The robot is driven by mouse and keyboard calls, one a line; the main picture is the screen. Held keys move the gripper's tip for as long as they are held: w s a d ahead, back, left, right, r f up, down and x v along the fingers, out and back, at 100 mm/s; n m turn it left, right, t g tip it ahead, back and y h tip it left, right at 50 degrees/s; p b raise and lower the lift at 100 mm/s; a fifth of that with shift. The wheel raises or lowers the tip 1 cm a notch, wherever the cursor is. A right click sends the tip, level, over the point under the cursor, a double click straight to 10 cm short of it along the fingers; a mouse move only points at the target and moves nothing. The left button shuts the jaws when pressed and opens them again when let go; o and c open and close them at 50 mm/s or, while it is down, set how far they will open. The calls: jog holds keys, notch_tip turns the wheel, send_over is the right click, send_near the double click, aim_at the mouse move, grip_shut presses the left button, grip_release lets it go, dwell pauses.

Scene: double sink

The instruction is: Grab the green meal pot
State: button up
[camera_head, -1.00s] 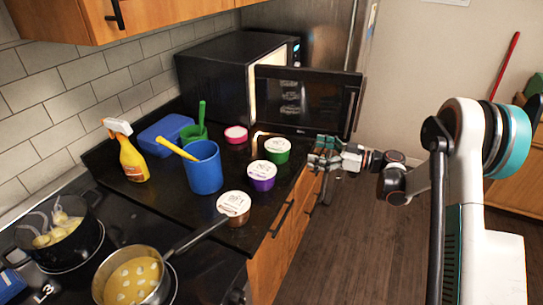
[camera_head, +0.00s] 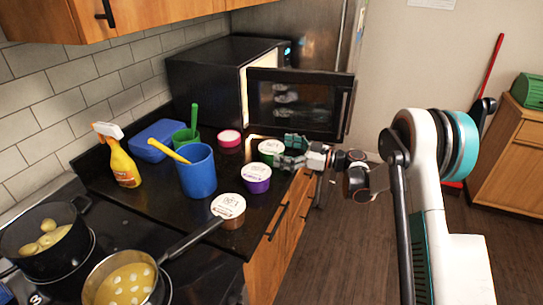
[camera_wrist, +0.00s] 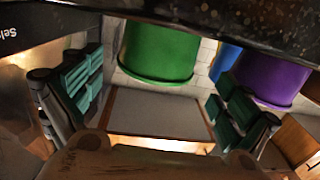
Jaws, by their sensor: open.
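The green meal pot (camera_head: 267,149), a small round tub with a white printed lid, stands on the dark counter in front of the microwave. In the wrist view its green side (camera_wrist: 158,50) fills the upper middle, ahead of my fingers and between their lines. My gripper (camera_head: 287,150) is open, with its teal-padded fingers right beside the pot on its right in the head view. In the wrist view the fingers (camera_wrist: 158,95) are spread wide with nothing held between them. I cannot tell whether a finger touches the pot.
A purple pot (camera_head: 257,178) stands close in front of the green one, and a brown pot (camera_head: 229,208) nearer still. A pink-rimmed pot (camera_head: 230,138) is behind left. The open microwave door (camera_head: 300,105) hangs just behind. A blue jug (camera_head: 197,172) stands left.

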aim_at(272, 147)
jog(key=a, duration=0.1)
jog(key=w+a+b, duration=0.1)
jog(key=a+f, duration=0.1)
jog(key=shift+w+a, duration=0.25)
jog(key=shift+w, duration=0.05)
jog(key=shift+a+r+b, duration=0.1)
jog(key=shift+a+b, duration=0.15)
jog(key=shift+b, duration=0.05)
jog(key=c, duration=1.4)
jog(key=shift+r, duration=0.1)
jog(key=shift+w+r, duration=0.1)
jog(key=shift+r, duration=0.05)
